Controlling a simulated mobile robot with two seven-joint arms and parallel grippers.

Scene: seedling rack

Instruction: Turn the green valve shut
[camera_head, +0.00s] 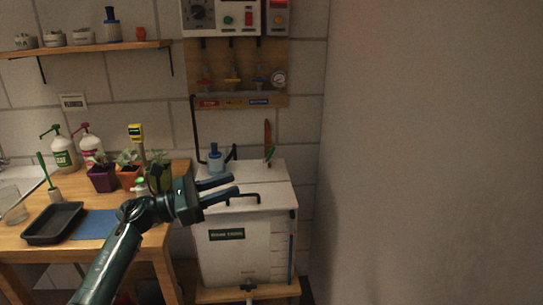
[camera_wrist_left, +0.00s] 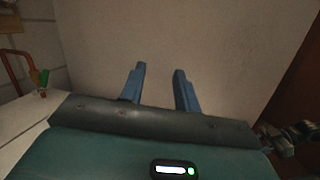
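The green valve (camera_head: 270,153) is a small green lever by an upright copper-coloured pipe (camera_head: 267,133), at the back right of the white tank's top (camera_head: 255,172). In the left wrist view the green valve (camera_wrist_left: 44,78) shows at the far left, beside the pipe (camera_wrist_left: 12,68). My left gripper (camera_head: 235,185) is above the front of the tank, nearer the camera than the valve and to its left. Its two blue fingers stand apart with nothing between them; they also show in the left wrist view (camera_wrist_left: 159,73).
A blue-topped bottle (camera_head: 215,158) stands at the tank's back left, and a dark bent handle (camera_head: 243,196) is near its front edge. A wooden bench (camera_head: 40,240) with plants, bottles and a black tray (camera_head: 53,223) is at left. A bare wall (camera_head: 430,150) fills the right.

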